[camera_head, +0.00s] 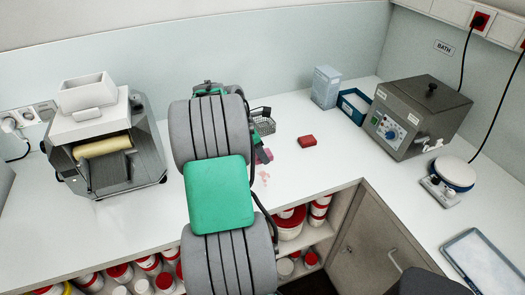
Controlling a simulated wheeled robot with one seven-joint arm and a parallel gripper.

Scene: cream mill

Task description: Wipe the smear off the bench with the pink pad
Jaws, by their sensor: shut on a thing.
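The pink pad (264,155) shows as a small piece at the right side of my arm, held at my gripper (261,148). The gripper is shut on the pad, low over the bench. My own arm hides most of the gripper and part of the pad. A faint pinkish smear (264,176) lies on the white bench (300,175) just in front of the pad, near the bench's front edge. I cannot tell whether the pad touches the bench.
A mill machine (104,140) stands left. Shelves with tubs are below.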

